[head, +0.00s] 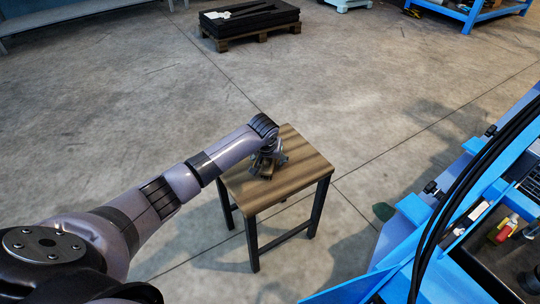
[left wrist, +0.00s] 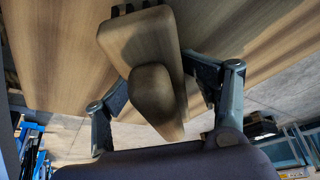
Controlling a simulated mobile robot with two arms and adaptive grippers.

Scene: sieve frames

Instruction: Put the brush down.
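The brush is a pale wooden block with a rounded wooden knob (left wrist: 152,92) and a few dark parts at its far edge. It sits between the fingers of my left gripper (left wrist: 162,86) in the left wrist view, and both fingers appear to press against its sides. In the head view my left gripper (head: 267,166) points down at the top of a small wooden-topped table (head: 305,172). The brush is mostly hidden there by the fingers. I cannot tell whether it touches the tabletop. My right gripper is not in view.
The tabletop is otherwise bare, and its dark legs stand on open concrete floor. A blue frame (head: 408,228) with dark cables and a tray of small items stands at the right. A pallet with black sheets (head: 250,20) lies at the back.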

